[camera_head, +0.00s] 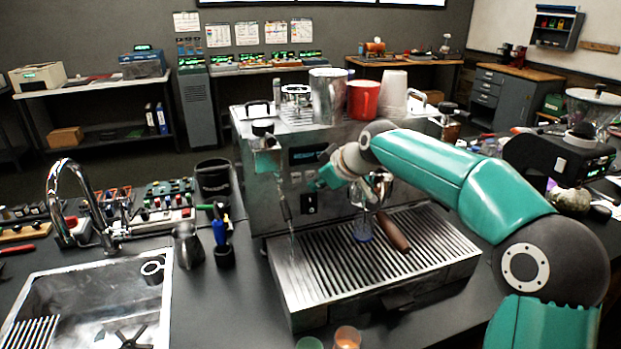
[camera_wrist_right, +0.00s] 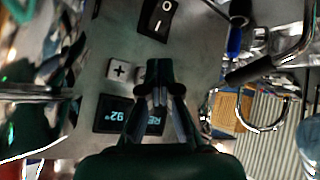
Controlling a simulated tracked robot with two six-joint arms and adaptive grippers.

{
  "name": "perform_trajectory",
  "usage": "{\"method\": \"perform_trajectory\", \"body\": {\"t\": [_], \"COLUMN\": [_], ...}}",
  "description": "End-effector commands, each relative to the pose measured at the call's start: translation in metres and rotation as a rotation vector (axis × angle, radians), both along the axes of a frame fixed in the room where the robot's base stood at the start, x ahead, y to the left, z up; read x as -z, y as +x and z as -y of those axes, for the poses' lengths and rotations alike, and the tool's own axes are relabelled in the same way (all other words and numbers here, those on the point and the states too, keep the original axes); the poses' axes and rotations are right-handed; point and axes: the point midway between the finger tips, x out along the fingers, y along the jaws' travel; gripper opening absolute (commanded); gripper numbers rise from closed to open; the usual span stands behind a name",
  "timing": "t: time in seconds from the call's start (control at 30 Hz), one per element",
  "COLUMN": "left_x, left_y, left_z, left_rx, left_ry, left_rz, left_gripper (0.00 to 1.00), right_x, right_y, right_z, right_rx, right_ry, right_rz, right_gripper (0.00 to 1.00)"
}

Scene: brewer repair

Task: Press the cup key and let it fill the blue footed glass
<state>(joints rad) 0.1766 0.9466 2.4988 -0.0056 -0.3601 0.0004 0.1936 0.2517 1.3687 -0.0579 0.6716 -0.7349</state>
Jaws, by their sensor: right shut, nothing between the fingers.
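The espresso machine (camera_head: 285,228) stands on the counter with its front panel facing me. My right gripper (camera_head: 322,182) is shut and empty at the front panel. In the right wrist view its fingertips (camera_wrist_right: 158,80) cover part of the key row beside the plus key (camera_wrist_right: 118,70). A pale key edge shows next to them. I cannot tell whether they touch a key. The display (camera_wrist_right: 115,116) reads 92° and is partly covered. My left gripper is out of view.
The black rocker switch (camera_head: 309,203) is below the keys, and a steam wand (camera_head: 285,208) hangs left of them. A brown handle (camera_head: 393,232) sticks out over the slatted drip tray (camera_head: 445,245). A steel pitcher (camera_head: 188,244) stands left, near the sink (camera_head: 30,290).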

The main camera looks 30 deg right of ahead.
Motion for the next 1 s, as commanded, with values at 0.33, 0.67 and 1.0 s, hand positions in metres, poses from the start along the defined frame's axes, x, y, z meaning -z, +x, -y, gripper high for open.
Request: {"method": "perform_trajectory", "body": {"t": [0.33,0.67,1.0], "left_x": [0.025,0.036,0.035], "left_y": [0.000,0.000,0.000], "left_z": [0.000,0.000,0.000], "left_rx": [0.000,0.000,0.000], "left_ry": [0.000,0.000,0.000], "left_rz": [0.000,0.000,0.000], "left_gripper": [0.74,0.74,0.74], "right_x": [0.002,0.001,0.000], "right_y": [-0.028,-0.048,-0.048], "right_z": [-0.007,-0.012,-0.012], "right_rx": [-0.001,0.000,0.000], "right_ry": [0.000,0.000,0.000], "right_rz": [0.003,0.000,0.000], "right_gripper": [0.00,0.00,0.00]}}
